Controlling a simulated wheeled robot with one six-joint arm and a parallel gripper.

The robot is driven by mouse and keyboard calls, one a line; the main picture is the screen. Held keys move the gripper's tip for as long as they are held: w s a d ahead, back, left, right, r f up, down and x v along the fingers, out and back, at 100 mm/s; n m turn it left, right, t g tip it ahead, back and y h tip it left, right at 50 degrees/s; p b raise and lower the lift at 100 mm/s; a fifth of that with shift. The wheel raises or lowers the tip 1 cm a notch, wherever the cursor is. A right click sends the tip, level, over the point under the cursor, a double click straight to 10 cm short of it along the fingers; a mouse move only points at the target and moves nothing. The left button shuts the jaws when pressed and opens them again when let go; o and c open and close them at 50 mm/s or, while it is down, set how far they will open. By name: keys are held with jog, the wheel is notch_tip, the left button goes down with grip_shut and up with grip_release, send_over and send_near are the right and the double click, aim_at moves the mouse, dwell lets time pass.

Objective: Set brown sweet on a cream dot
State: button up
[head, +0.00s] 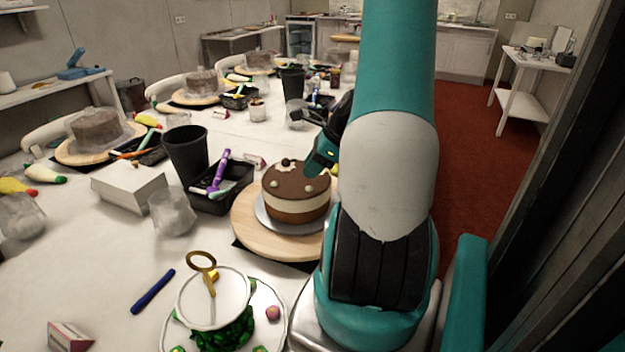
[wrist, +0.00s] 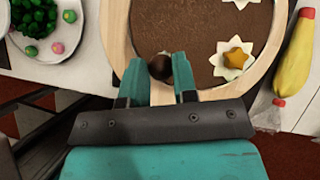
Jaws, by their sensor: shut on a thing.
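The round cake (head: 296,192) has a brown top, a cream band and several cream dots. It stands on a wooden turntable (head: 252,229). My gripper (head: 309,171) is over the cake in the head view, with its tips partly hidden. In the wrist view my gripper (wrist: 161,78) is shut on a brown sweet (wrist: 160,66), a dark ball between the two teal fingertips. One cream dot (wrist: 233,66) bears an orange star, and another cream dot (wrist: 240,2) is cut off at the top edge. A dark ball (head: 285,162) shows at the cake's far side.
A white plate (head: 274,295) with green and pink sweets is in front of the cake. A black tray (head: 235,184) with a purple tool, a black cup (head: 185,153) and a white box (head: 129,184) stand left. A yellow piping bag (wrist: 296,60) lies at right in the wrist view.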

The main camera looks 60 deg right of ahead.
jog(key=shift+f, duration=1.85)
jog(key=shift+f, duration=0.1)
jog(key=o, duration=0.9)
